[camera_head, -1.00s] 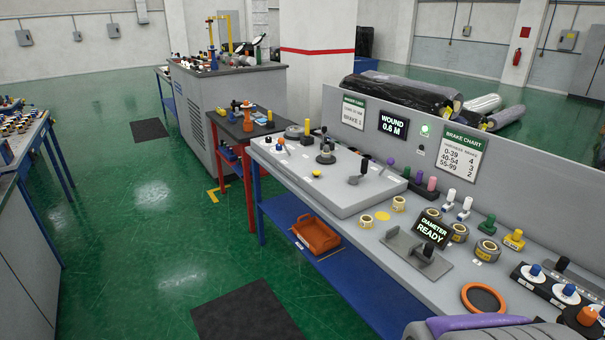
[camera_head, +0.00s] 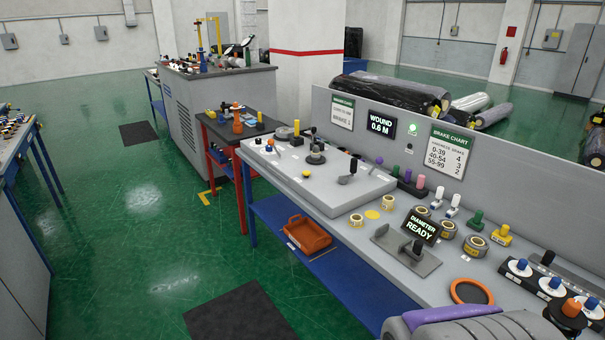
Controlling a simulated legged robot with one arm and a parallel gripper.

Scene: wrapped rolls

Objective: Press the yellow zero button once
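A small yellow button (camera_head: 306,174) sits on the raised grey panel (camera_head: 345,200) on the workbench, near its front middle. I cannot read a zero label on it from here. A flat yellow disc (camera_head: 373,214) lies on the bench top to the right of that panel. The display (camera_head: 380,125) behind the panel reads "WOUND 0.6 M". A grey and purple part at the bottom right edge seems to be mine. My gripper's fingers are not in view, and nothing touches the button.
The panel also carries a black knob (camera_head: 316,154) and a black-handled lever (camera_head: 350,168). A "DIAMETER READY" display (camera_head: 421,227), tape rolls and coloured pegs crowd the bench to the right. An orange tray (camera_head: 307,235) sits on the blue lower shelf. Green floor lies open at left.

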